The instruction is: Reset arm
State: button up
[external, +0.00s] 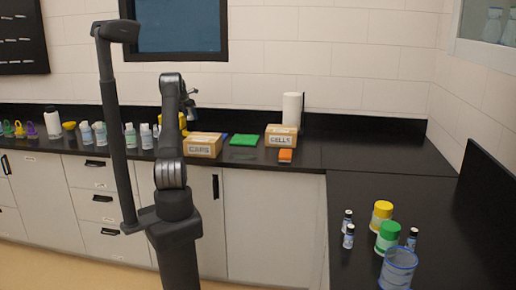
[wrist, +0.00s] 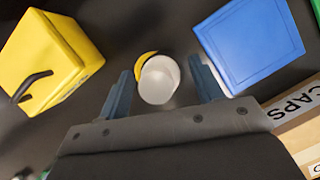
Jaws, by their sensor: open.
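My gripper shows in the wrist view (wrist: 165,85) with its two fingers spread apart. A white round item (wrist: 158,82) with a yellow curved edge (wrist: 143,65) shows between the fingertips from above; I cannot tell whether they touch it. In the external view my arm stands folded upright in front of the back counter, and my gripper is small and partly hidden beside the arm.
A yellow container (wrist: 50,60) and a blue square item (wrist: 250,45) flank the gripper. CAPS (external: 203,148) and CELLS (external: 280,138) boxes and a green item (external: 244,140) stand on the back counter. Several bottles line its left. The right counter holds vials, jars and a blue-rimmed beaker (external: 397,270).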

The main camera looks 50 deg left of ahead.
jog(key=v, duration=1.3)
jog(key=x, duration=1.2)
jog(key=shift+w+a+f, duration=0.1)
jog(key=shift+w+f, duration=0.1)
jog(key=shift+f, duration=0.1)
notch_tip(320, 180, up, 4)
jog(key=shift+r, duration=0.25)
jog(key=w+d+r, duration=0.6)
jog(key=d+r, duration=0.1)
jog(key=d, duration=0.4)
jog(key=w+d+f+m+h, duration=0.1)
jog(key=w+d+m, duration=0.2)
jog(key=w+d, duration=0.85)
jog(key=w+d+f+m+h, duration=0.1)
jog(key=w+d+f+m, duration=0.1)
jog(key=w+d, duration=0.9)
jog(key=w+d+m+h, duration=0.1)
jog(key=d+m, duration=0.1)
jog(key=d, duration=1.6)
jog(key=w+d+f+m+h, duration=0.1)
jog(key=d+m, duration=0.2)
jog(key=d, duration=1.6)
jog(key=shift+w+f+m, duration=0.25)
jog(key=shift+f+m, duration=0.05)
